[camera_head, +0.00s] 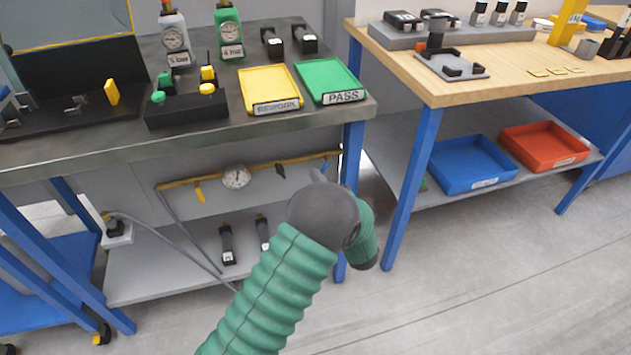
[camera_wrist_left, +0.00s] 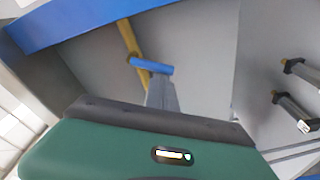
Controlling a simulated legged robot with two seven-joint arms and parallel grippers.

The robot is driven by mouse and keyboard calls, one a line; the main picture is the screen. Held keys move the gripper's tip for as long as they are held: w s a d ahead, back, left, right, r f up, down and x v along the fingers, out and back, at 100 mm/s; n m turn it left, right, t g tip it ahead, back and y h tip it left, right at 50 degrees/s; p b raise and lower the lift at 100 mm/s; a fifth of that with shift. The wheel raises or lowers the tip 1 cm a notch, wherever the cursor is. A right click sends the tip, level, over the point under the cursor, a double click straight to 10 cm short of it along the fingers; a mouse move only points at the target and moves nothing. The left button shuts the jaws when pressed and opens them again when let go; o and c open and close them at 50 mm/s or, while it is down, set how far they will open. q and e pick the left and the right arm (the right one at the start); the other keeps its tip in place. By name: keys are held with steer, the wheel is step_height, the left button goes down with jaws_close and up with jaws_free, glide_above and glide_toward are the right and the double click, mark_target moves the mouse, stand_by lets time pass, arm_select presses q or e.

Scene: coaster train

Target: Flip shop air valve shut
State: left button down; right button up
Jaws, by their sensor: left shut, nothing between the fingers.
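A yellow air pipe (camera_head: 215,179) runs under the dark bench, with a round gauge (camera_head: 236,177) on it. A yellow lever (camera_head: 199,191) and a small black part (camera_head: 280,171) hang from the pipe. In the left wrist view a blue valve handle (camera_wrist_left: 150,66) lies crosswise over the yellow pipe (camera_wrist_left: 128,38). My left gripper (camera_wrist_left: 158,82) is shut and empty, its grey fingertips at or just below the handle; I cannot tell whether they touch. In the head view only a grey tip of it (camera_head: 317,174) shows past my wrist, which hides the handle. My right gripper is out of view.
The dark bench (camera_head: 180,138) overhangs the pipe, and its blue leg (camera_head: 352,150) stands close to my left wrist. On the lower shelf (camera_head: 155,270) stand two black tools (camera_head: 227,243), with a grey hose beside them. A wooden table (camera_head: 450,85) stands at right.

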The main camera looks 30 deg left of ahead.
arm_select(q)
steer(key=n+b, duration=0.1)
steer(key=w+f+n, duration=0.1)
steer(key=n, duration=0.1)
steer(key=d+n+b, duration=0.1)
steer(key=shift+w+d+f+n+h+b, duration=0.1)
steer(key=shift+w+f+n+h+b, duration=0.1)
steer(key=shift+w+n+h+b, duration=0.15)
steer(key=shift+d, duration=0.1)
stand_by(0.5)
